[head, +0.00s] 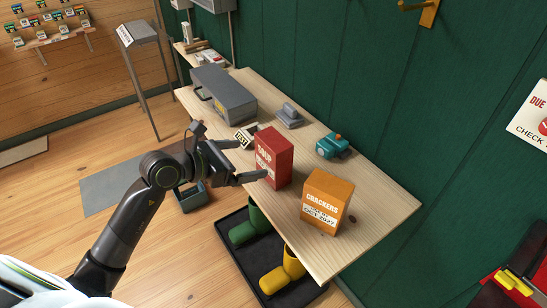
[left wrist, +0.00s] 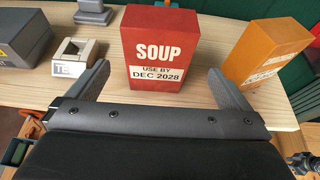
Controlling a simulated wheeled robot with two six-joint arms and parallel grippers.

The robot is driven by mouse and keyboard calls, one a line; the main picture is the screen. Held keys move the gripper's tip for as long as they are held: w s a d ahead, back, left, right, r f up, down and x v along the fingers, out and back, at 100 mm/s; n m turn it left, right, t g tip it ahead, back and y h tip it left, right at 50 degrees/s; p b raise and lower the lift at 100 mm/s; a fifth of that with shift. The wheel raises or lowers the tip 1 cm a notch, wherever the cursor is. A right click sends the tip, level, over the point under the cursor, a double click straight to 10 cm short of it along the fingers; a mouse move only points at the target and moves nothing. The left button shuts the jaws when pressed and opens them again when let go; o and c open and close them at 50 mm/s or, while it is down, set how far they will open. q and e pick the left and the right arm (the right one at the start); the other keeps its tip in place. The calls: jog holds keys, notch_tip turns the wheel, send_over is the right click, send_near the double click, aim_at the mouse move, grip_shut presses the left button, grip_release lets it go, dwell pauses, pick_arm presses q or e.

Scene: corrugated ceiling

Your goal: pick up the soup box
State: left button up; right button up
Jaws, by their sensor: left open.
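The red soup box (head: 274,157) stands upright on the wooden shelf table near its front edge. It also shows in the left wrist view (left wrist: 160,48), with a label reading "USE BY DEC 2028". My left gripper (head: 254,160) is open in front of the box. In the left wrist view its fingers (left wrist: 162,85) point toward the box, one toward each side of its lower front. I cannot tell whether either finger touches the box.
An orange crackers box (head: 327,201) stands just right of the soup box. A teal device (head: 332,146), a grey toolbox (head: 223,92), a grey stapler-like item (head: 288,116) and a small block marked TEST (head: 243,138) share the wooden table (head: 385,208). A boot tray (head: 231,257) lies below.

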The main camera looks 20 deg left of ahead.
aim_at(265, 154)
pick_arm(q)
jog(key=x, duration=0.4)
jog(key=shift+w+d+f+p, duration=0.1)
jog(key=shift+w+d+p, duration=0.15)
jog(key=shift+p, duration=0.05)
jog(key=shift+w+d+f+p, duration=0.1)
jog(key=shift+w+d+p, duration=0.2)
jog(key=shift+w, duration=0.2)
jog(key=p+x, duration=0.1)
jog(key=x, duration=0.3)
jog(key=c, duration=1)
